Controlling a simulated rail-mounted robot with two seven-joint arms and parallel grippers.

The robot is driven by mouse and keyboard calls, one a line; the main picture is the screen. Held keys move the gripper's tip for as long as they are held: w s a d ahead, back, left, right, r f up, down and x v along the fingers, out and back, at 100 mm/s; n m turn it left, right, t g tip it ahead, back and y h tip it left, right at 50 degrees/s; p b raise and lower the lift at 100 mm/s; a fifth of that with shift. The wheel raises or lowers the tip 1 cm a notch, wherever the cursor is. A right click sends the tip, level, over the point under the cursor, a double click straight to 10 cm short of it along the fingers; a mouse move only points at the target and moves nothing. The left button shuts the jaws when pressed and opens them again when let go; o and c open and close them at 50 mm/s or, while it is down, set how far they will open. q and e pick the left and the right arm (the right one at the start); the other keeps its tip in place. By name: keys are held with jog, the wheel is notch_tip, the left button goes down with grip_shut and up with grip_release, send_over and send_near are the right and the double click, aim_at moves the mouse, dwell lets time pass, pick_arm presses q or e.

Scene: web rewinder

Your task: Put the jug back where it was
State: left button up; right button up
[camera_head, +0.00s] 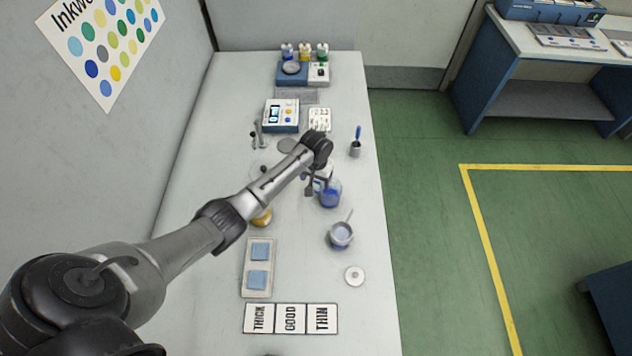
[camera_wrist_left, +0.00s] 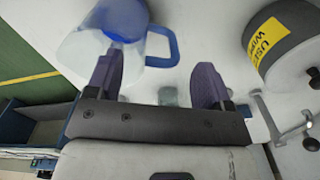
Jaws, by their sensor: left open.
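The jug (camera_head: 330,194), a clear vessel with blue liquid, stands on the pale bench near the middle, partly hidden by my left arm. In the left wrist view the jug (camera_wrist_left: 88,52) is at the upper left, with a blue handle on its side. My left gripper (camera_head: 312,186) is right beside the jug, on its left. In the left wrist view my left gripper (camera_wrist_left: 158,78) is open, with nothing between its two purple-grey fingers. The jug's handle lies just past the left fingertip; I cannot tell whether they touch. My right gripper is not in view.
A used-wipes tub (camera_wrist_left: 284,40) is at the wrist view's right. In the head view, a cup with a stirrer (camera_head: 341,236), a white ring (camera_head: 355,276), an amber jar (camera_head: 262,218), a tray with blue pads (camera_head: 258,288) and label cards (camera_head: 290,319) are nearer. Devices stand farther back.

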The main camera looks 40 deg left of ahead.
pick_arm(q)
notch_tip(320, 180, up, 8)
jog(key=s+d+f+m+t, duration=0.1)
jog(key=s+d+f+m, duration=0.15)
jog(key=s+d, duration=0.5)
jog(key=s+d+f+m+t, duration=0.15)
jog(key=s+d+f, duration=0.3)
jog(key=s, duration=0.55)
jog(key=s+d+r+m, duration=0.1)
jog(key=s+d+r, duration=0.1)
jog(key=s, duration=0.5)
jog(key=s+d+r+m+t, duration=0.1)
jog(key=s+d+r, duration=0.2)
jog(key=s+r, duration=0.2)
jog(key=s+p, duration=0.1)
jog(key=s, duration=0.1)
jog(key=shift+s+d+m, duration=0.35)
jog(key=shift+s+m, duration=0.05)
